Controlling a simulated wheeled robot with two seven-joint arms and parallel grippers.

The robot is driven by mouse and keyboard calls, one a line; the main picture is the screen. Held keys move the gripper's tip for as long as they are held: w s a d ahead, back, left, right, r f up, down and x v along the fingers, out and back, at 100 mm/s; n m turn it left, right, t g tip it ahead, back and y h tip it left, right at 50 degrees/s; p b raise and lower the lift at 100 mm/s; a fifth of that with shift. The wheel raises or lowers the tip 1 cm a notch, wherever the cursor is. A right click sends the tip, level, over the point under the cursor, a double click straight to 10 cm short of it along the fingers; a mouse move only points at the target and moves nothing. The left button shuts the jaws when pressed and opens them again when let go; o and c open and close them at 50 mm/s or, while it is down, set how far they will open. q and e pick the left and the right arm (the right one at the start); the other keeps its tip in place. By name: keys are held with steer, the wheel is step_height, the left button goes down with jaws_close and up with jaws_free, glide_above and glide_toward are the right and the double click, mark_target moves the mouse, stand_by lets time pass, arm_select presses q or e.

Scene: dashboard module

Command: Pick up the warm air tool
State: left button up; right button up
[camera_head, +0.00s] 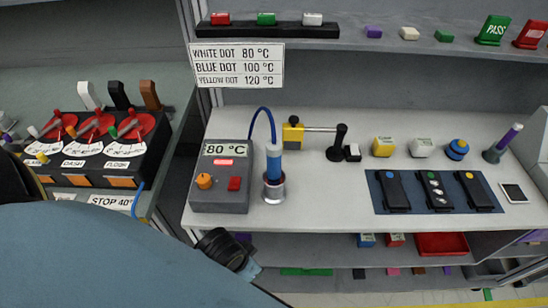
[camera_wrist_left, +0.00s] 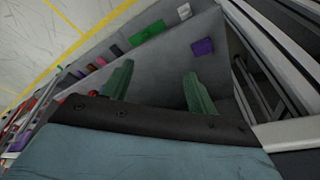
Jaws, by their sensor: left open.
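The warm air tool (camera_head: 274,165) stands upright in a metal holder (camera_head: 273,188) on the workbench. It has a blue grip, and a blue cable loops from it to a grey control unit (camera_head: 222,175) that reads 80 °C. My left gripper (camera_head: 248,268) is low in the head view, in front of the bench's front edge and below the tool, apart from it. In the left wrist view my left gripper (camera_wrist_left: 158,90) shows two green fingers spread apart with nothing between them. The tool is not in the wrist view. My right gripper is not in view.
A sign (camera_head: 238,65) lists dot colours and temperatures. A yellow-and-black device (camera_head: 293,133) stands behind the tool. A dark mat (camera_head: 408,205) with several black remotes lies to the right. A lower shelf (camera_head: 340,250) is under the bench; a purple block (camera_wrist_left: 203,46) shows near my fingers.

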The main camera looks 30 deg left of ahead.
arm_select(q)
steer(key=w+d+r+m+h+p, duration=0.1)
steer(key=w+d+r+m, duration=0.25)
steer(key=r, duration=0.35)
steer(key=w+d+r+m+h+p, duration=0.1)
steer(key=w+d+r+m, duration=0.1)
steer(key=w+r, duration=0.4)
step_height(320, 180, up, 21)
steer(key=m+g+y+p, duration=0.2)
steer(key=m+g, duration=0.1)
steer(key=m, duration=1.3)
glide_above(276, 145)
steer(key=shift+d+f, duration=0.1)
steer(key=shift+f, duration=0.1)
steer(key=shift+s+f+m, duration=0.1)
steer(key=shift+f+m, duration=0.05)
steer(key=shift+m, duration=0.1)
step_height(276, 145, down, 8)
steer(key=shift+r, duration=0.25)
steer(key=shift+a+f, duration=0.15)
steer(key=shift+f, duration=1.2)
steer(key=shift+a+f, duration=0.1)
steer(key=shift+f, duration=1.2)
steer(key=c, duration=1.1)
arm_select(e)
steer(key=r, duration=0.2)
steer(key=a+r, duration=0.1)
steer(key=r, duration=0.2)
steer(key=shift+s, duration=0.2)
